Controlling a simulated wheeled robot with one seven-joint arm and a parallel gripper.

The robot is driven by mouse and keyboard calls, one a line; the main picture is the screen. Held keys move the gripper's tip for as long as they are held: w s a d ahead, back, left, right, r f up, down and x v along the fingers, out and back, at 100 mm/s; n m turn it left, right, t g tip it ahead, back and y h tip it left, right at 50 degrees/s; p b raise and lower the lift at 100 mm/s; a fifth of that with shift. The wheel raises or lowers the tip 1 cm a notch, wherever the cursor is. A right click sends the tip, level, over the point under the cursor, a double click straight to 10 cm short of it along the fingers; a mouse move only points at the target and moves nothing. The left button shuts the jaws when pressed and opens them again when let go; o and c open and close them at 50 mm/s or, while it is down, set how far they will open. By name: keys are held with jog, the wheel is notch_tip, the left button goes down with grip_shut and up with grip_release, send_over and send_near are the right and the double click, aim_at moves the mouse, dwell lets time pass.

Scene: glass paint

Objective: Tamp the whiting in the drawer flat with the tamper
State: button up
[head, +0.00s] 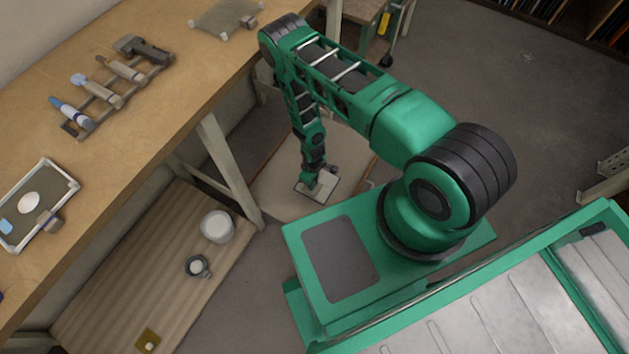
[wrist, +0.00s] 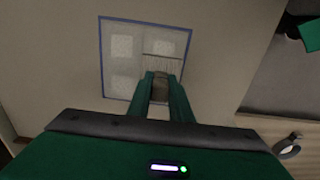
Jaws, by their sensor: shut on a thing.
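My gripper (head: 314,184) reaches down low beside the bench. In the wrist view its two green fingers are shut on a brownish handle (wrist: 160,88), which I take for the tamper. A pale, finely lined part shows just beyond the fingertips; I cannot tell if it belongs to the tool. Beyond the fingers is a blue-edged rectangular panel (wrist: 103,60) with several pale speckled squares. I cannot tell whether this is the drawer with the whiting, or whether the tool touches it. In the head view a small pale plate (head: 325,186) shows at the gripper.
The wooden bench (head: 130,150) holds a rack (head: 100,97) of several tools and a framed tray (head: 50,197) with a white disc. On the low wooden shelf stand a white tub (head: 217,226) and a small dark-rimmed cup (head: 197,267). Open grey floor (head: 480,80) lies behind my arm.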

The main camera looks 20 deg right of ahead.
jog(key=shift+s+d+f, duration=0.1)
jog(key=shift+s+f, duration=0.15)
jog(key=shift+f, duration=0.4)
dwell(1.9)
jog(key=shift+r, duration=0.15)
jog(key=shift+w+r, duration=0.2)
jog(key=shift+r, duration=0.75)
jog(key=shift+w+d, duration=0.65)
jog(key=shift+d, duration=0.3)
jog(key=shift+w+d, duration=0.6)
jog(key=shift+d, duration=0.35)
jog(key=shift+w+d, duration=0.65)
jog(key=shift+d, duration=0.3)
jog(key=shift+f, duration=0.2)
jog(key=shift+f, duration=0.55)
jog(key=shift+f, duration=0.35)
